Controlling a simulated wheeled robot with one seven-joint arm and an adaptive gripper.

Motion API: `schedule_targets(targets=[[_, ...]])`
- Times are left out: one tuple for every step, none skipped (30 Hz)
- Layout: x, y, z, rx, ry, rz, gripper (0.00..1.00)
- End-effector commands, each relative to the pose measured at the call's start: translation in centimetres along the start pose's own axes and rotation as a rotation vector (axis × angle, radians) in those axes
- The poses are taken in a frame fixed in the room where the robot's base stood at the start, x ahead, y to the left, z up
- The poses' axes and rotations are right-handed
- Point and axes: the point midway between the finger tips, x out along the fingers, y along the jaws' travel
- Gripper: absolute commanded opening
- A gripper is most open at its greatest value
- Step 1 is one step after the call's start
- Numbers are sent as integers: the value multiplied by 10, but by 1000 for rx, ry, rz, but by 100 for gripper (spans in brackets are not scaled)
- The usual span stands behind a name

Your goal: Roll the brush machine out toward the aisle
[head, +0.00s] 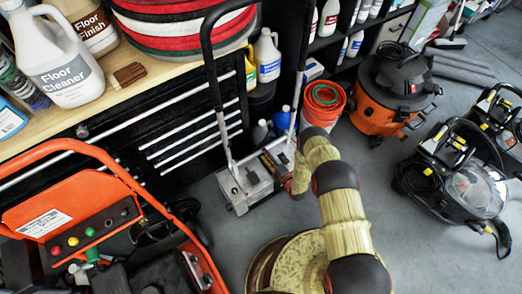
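The machine that looks most like the brush machine has a tall black loop handle (213,75) on metal uprights and a low grey base (246,187). It stands upright on the floor against the black drawer cabinet. My gold-coloured arm reaches over from the lower right and bends down beside the right of this base. My gripper (285,180) is small in the head view, low at the base's right side, and partly hidden by the arm. I cannot tell whether it touches the machine or whether its fingers are open or shut.
An orange machine (75,215) fills the lower left. An orange bucket (322,103) and an orange-black vacuum (395,85) stand behind and right of my arm. Black machines (455,180) stand at the right. Grey floor (425,250) is open between them and my arm. Bottles (62,65) crowd the bench.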

Motion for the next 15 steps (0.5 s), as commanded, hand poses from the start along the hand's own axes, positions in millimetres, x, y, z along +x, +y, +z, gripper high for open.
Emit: schedule_targets(targets=[[9,-2,-1,-2,3,2,36],[14,-3,-1,-2,3,1,36],[19,-3,-1,-1,2,0,36],[23,-3,-1,-1,2,1,36],[27,-3,-1,-1,1,1,36],[31,-3,-1,0,2,0,36],[34,-3,-1,0,2,0,36],[36,-2,-1,0,2,0,36],[39,-2,-1,-1,2,0,36],[40,-2,-1,0,1,0,36],[42,-1,-1,0,1,-1,36],[43,-1,0,0,1,-1,36],[43,-1,0,0,1,-1,36],[43,-1,0,0,0,-1,36],[43,0,0,0,0,-1,36]])
